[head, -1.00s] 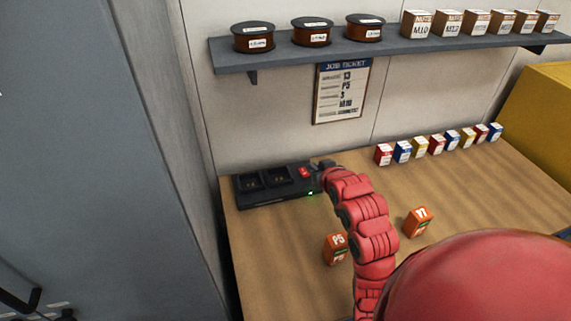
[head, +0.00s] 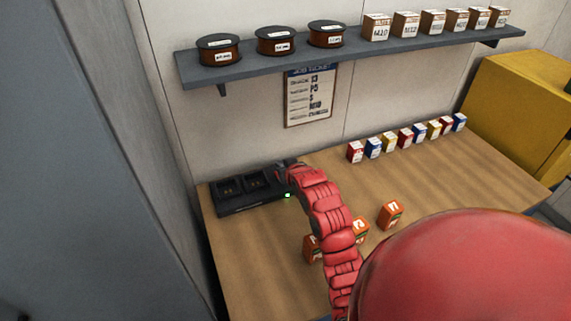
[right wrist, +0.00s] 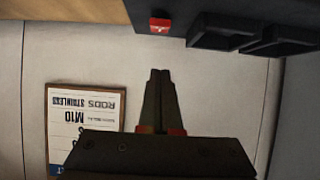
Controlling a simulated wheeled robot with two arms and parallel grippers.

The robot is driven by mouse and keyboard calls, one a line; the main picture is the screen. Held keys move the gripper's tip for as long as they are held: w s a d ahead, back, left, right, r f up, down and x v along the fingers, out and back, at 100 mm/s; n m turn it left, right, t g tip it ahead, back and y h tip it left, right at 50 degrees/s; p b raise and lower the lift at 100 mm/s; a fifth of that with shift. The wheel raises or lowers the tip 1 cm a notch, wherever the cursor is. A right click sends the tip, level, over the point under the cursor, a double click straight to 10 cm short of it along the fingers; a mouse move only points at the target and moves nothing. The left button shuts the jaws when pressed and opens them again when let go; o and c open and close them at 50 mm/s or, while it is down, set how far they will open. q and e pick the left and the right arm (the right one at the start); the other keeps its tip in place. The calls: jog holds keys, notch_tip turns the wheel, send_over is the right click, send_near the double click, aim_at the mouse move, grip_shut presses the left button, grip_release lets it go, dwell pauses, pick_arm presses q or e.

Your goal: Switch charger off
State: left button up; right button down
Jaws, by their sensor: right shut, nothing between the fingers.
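The black charger (head: 225,207) sits at the left back of the bench, with two empty-looking bays and a lit green light (head: 287,195) at its right end. Its red switch (right wrist: 160,26) shows at the top of the right wrist view; in the head view my right arm hides it. My right gripper (head: 284,163) is at the charger's right end, by the wall. In the right wrist view its fingers (right wrist: 160,73) are together and empty, pointing towards the switch with a gap in the picture. Contact cannot be told. My left gripper is not in view.
Several orange blocks (head: 390,214) stand on the wooden bench (head: 440,180) by my right arm. A row of small coloured boxes (head: 405,137) lines the back. A shelf (head: 350,52) with spools and boxes hangs above, with a job ticket (head: 309,96) below it. A grey cabinet (head: 75,150) is at left.

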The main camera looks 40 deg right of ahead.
jog(key=shift+p+x, duration=0.55)
jog(key=shift+x, duration=0.35)
jog(key=f, duration=0.1)
jog(key=f+p, duration=0.1)
jog(key=shift+s+a+f, duration=0.15)
jog(key=shift+s+f, duration=0.2)
jog(key=shift+s, duration=0.05)
jog(key=shift+s+f, duration=0.1)
jog(key=shift+f, duration=0.4)
jog(key=f+b, duration=0.1)
jog(key=b, duration=0.1)
jog(key=f+t+b, duration=0.1)
jog(key=shift+s+f+b, duration=0.15)
jog(key=shift+s+b, duration=0.2)
jog(key=shift+s+a+r, duration=0.1)
jog(key=shift+a+r, duration=0.05)
jog(key=shift+r, duration=0.4)
